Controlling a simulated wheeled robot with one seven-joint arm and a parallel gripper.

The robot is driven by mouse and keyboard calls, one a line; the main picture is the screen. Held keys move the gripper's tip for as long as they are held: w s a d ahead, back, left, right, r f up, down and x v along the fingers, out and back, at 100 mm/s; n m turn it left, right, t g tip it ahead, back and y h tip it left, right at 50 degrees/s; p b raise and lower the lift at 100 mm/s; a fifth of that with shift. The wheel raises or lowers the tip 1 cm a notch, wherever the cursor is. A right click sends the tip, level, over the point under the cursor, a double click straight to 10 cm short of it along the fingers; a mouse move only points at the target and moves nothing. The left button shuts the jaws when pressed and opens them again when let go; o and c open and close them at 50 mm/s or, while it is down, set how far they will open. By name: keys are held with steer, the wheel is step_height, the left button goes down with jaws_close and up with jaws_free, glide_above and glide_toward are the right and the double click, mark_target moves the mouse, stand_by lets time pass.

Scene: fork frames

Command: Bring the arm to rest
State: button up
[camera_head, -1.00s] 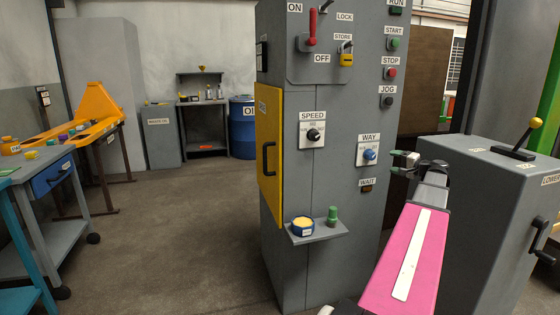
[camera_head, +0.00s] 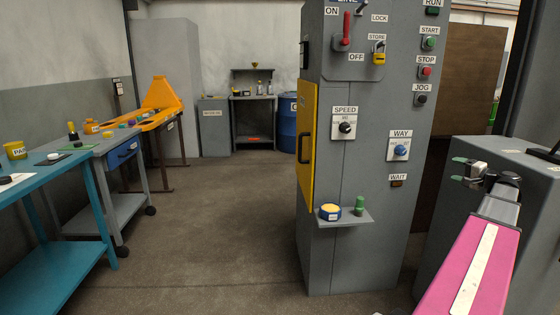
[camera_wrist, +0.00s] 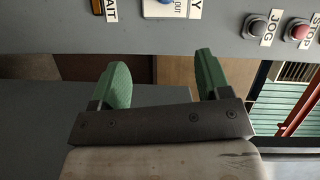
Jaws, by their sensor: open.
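The cabinet's WAIT label and JOG and STOP buttons lie along the top of that view. The fingers look apart from the panel.
A grey box cabinet (camera_head: 465,230) stands at the right beside my arm. A shelf (camera_head: 345,222) with a yellow-topped tin and a green item juts from the control cabinet. A blue bench (camera_head: 40,285) stands at the left. The floor (camera_head: 210,240) between is clear.

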steer(key=a+f+n+g, duration=0.2)
steer(key=a+f+g, duration=0.3)
steer(key=a+f, duration=0.8)
steer(key=a+f+n+g, duration=0.3)
steer(key=a+f, duration=0.5)
steer(key=a, duration=0.9)
steer(key=s+a+f+n+g+h, duration=0.3)
steer(key=s+a+f+h, duration=0.1)
steer(key=s+a+f, duration=0.3)
steer(key=s+a+f+n+g+h, duration=0.2)
steer(key=s+a+f, duration=0.5)
steer(key=a, duration=0.5)
steer(key=shift+s+a+f+n+g+h, duration=0.2)
steer(key=shift+s+n+g+h, duration=0.2)
steer(key=shift+g+h, duration=0.65)
